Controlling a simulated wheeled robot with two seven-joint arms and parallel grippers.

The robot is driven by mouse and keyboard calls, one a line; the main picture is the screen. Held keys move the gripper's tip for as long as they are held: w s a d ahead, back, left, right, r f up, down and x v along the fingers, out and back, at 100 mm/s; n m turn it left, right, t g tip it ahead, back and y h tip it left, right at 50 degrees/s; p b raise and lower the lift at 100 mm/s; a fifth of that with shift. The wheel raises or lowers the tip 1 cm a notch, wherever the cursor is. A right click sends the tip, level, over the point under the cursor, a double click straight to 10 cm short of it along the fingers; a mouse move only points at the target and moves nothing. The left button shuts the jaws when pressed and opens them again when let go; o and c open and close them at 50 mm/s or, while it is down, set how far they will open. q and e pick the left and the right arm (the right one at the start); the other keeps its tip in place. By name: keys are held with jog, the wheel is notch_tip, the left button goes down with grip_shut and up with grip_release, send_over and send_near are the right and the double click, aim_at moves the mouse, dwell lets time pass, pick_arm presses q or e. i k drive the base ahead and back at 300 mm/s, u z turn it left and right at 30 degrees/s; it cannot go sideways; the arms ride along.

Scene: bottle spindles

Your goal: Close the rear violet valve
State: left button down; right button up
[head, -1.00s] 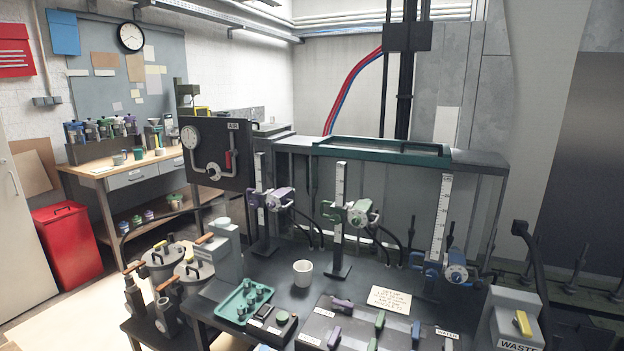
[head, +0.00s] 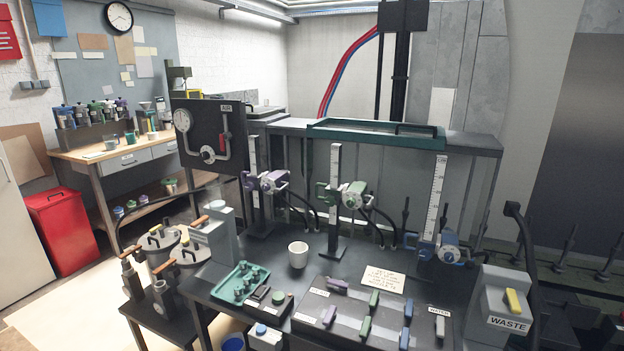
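The rear violet valve (head: 337,284) is a small violet lever at the back left of the dark valve panel (head: 345,301) on the bench. Its lever lies mostly crosswise, left to right. The front violet valve (head: 329,316) is nearer the front, and its lever points more front to back. Green levers (head: 374,299) and blue levers (head: 407,309) stand to the right, also pointing roughly front to back. Neither of my grippers shows in the head view.
A white cup (head: 298,255) and a teal tray (head: 240,284) of small parts are behind and left of the panel. A paper note (head: 384,279) lies behind it. The grey WASTE box (head: 501,299) stands to the right. Three spindle stands rise behind.

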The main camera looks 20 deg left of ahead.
aim_at(343, 287)
jog(key=z, duration=0.5)
jog(key=k, duration=0.6)
jog(key=z, duration=0.9)
jog(key=i, duration=0.95)
jog(key=u, duration=0.8)
jog(key=i, duration=0.55)
jog(key=u, duration=0.6)
